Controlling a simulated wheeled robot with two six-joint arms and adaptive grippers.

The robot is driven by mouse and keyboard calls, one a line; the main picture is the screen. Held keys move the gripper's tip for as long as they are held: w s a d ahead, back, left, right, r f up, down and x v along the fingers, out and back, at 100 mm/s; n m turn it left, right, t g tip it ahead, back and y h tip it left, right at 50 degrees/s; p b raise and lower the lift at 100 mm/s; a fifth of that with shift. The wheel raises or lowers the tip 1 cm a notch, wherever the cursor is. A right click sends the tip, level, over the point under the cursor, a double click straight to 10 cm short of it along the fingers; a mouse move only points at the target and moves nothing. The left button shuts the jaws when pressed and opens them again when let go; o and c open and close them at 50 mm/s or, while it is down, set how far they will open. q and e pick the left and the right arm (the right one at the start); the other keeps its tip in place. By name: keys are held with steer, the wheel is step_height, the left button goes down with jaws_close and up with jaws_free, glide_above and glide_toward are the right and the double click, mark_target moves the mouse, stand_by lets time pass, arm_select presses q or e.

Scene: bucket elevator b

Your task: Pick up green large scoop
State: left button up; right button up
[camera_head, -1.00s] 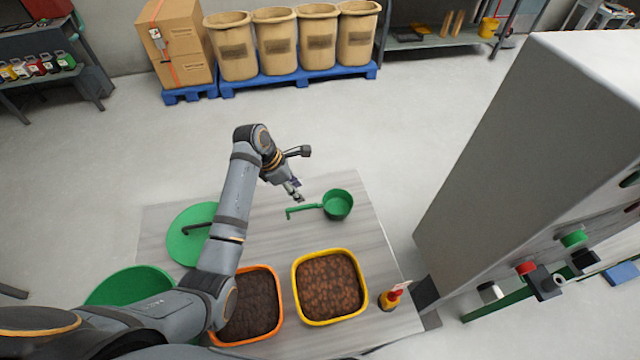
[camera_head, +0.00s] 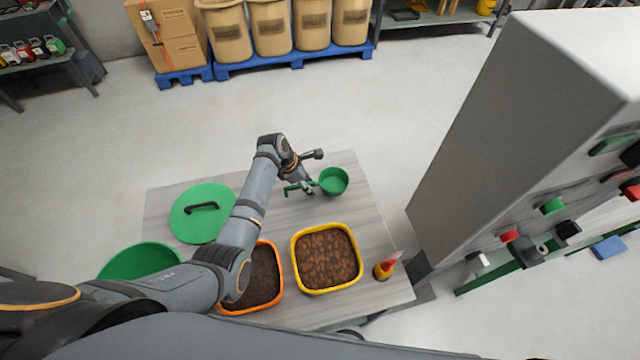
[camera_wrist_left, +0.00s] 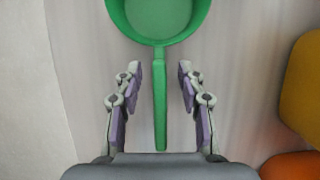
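The green large scoop (camera_head: 334,181) lies near the far right part of the table, its handle pointing left. In the left wrist view its handle (camera_wrist_left: 160,105) runs between the two fingers and its cup (camera_wrist_left: 158,18) is at the top. My left gripper (camera_head: 306,190) is at the handle. In the left wrist view the gripper (camera_wrist_left: 159,82) is open, one finger on each side of the handle, with gaps on both sides. My right gripper is not in view.
A yellow-rimmed bin (camera_head: 356,286) and an orange-rimmed bin (camera_head: 277,302) stand on the table (camera_head: 165,200). A green lid (camera_head: 184,226) lies at left, and a red-and-yellow bottle (camera_head: 385,268) stands at right. A grey machine (camera_head: 490,150) is farther right.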

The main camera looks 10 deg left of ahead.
arm_select(q)
steer(key=shift+f, duration=0.1)
jaws_close()
stand_by(0.4)
